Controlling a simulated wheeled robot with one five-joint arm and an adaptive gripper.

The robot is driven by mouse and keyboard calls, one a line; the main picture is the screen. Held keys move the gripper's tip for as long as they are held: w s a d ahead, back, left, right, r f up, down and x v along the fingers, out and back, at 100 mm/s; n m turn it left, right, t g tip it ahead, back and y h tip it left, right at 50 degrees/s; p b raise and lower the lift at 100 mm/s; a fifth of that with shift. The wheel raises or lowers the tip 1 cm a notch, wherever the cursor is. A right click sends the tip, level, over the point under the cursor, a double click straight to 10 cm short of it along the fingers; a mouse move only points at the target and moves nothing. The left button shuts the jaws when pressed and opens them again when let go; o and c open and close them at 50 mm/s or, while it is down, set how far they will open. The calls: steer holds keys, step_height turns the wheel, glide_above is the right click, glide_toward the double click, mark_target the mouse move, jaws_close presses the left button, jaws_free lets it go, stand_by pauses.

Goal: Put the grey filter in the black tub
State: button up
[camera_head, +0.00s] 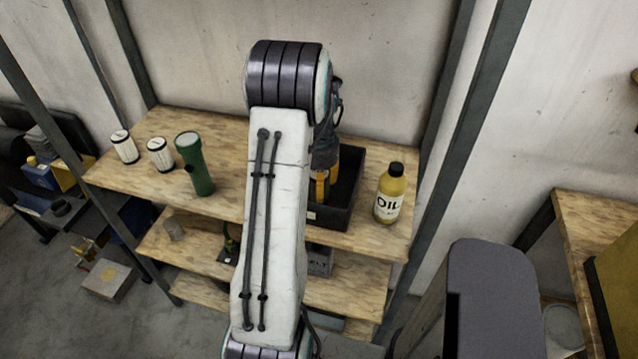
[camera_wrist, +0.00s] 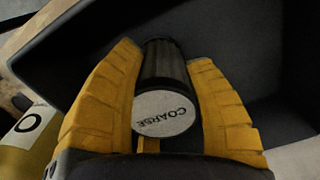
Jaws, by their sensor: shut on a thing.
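The grey filter (camera_wrist: 165,112) is a dark ribbed cylinder with a pale round end marked COARSE. In the wrist view my gripper (camera_wrist: 165,58) has its two yellow fingers closed on either side of it. The black tub (camera_wrist: 245,65) fills the background behind the filter. In the head view the black tub (camera_head: 333,218) stands on the top shelf, and my gripper (camera_head: 319,186) points down at the tub's opening. My arm hides the tub's left part. The held filter cannot be made out there, and I cannot tell if it touches the tub's floor.
A yellow oil bottle (camera_head: 390,193) stands just right of the tub; it also shows at the wrist view's left edge (camera_wrist: 22,145). Metal posts flank the shelf.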

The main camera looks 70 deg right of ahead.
steer(key=shift+f, duration=0.2)
steer(key=shift+f, duration=0.2)
steer(key=o, duration=1.2)
steer(key=shift+c, duration=0.2)
steer(key=shift+r, duration=0.1)
